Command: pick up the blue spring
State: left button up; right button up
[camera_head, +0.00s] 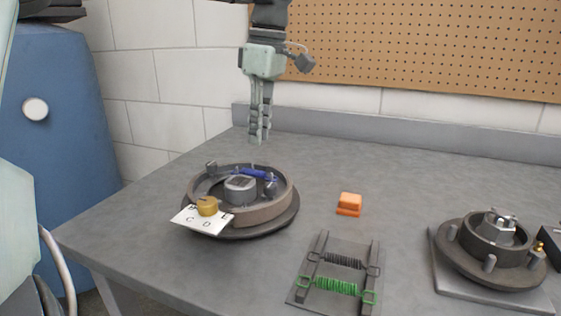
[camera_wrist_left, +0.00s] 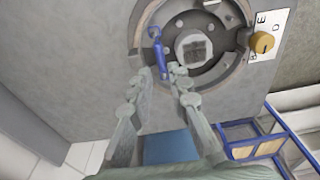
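The blue spring (camera_head: 258,173) lies inside a round grey drum (camera_head: 265,213) on the table, near the drum's far rim. In the left wrist view the blue spring (camera_wrist_left: 158,52) shows as a narrow blue piece beside the round hub. My left gripper (camera_head: 259,138) points down above the far side of the drum, apart from the spring. My right gripper is in neither view.
A white lettered card (camera_head: 190,219) with a brass knob (camera_head: 207,206) sits at the drum's front. An orange block (camera_head: 349,203), a rack with black and green springs (camera_head: 337,287) and a second hub assembly (camera_head: 490,250) stand to the right. The table's back right is clear.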

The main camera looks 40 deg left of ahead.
aim_at(254, 170)
pick_arm(q)
jog(key=shift+w+f, duration=0.15)
jog(key=shift+w, duration=0.1)
jog(key=shift+s+a+f, duration=0.15)
jog(key=shift+s+f, duration=0.05)
jog(key=shift+f, duration=0.55)
jog(key=shift+s+a+f, duration=0.1)
jog(key=shift+s+f, duration=0.05)
jog(key=shift+f, duration=0.55)
jog(key=f, duration=0.2)
jog(key=a+f, duration=0.1)
jog(key=f, duration=0.1)
jog(key=shift+s+f, duration=0.1)
jog(key=shift+f, duration=0.05)
jog(key=shift+d, duration=0.1)
grip_shut()
